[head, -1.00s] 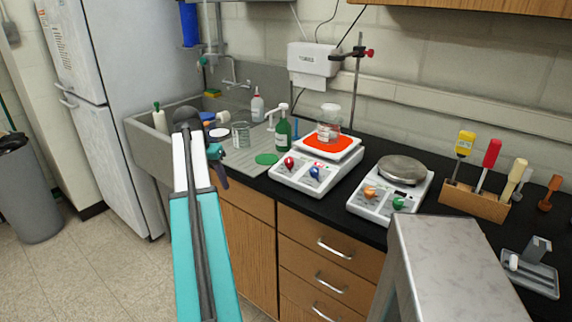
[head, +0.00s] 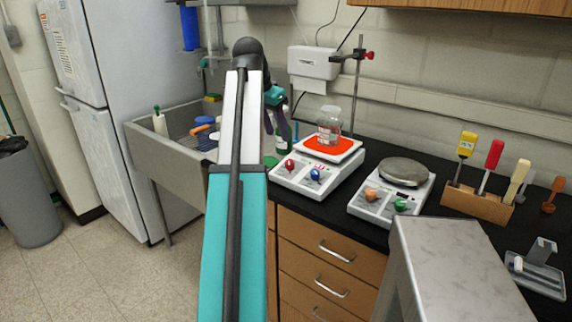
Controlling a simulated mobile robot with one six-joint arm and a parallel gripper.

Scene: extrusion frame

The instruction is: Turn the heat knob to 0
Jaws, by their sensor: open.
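The left hot plate (head: 318,168) is a white unit with a glowing orange-red top. Its front panel carries a red knob (head: 290,165) and a blue knob (head: 316,174). The right hot plate (head: 391,190) has a grey round top, an orange knob (head: 370,194) and a green knob (head: 400,204). I cannot read which knob is marked heat, nor their settings. My gripper (head: 279,128) is small and dark at the end of my raised arm, open, left of and above the left hot plate's knobs, apart from them.
A glass jar (head: 329,127) with a clear lid stands on the glowing top. A green bottle (head: 283,138) is partly hidden behind my gripper. A wooden tool rack (head: 476,203) stands at the right. The sink (head: 167,157) is at the left, partly behind my arm.

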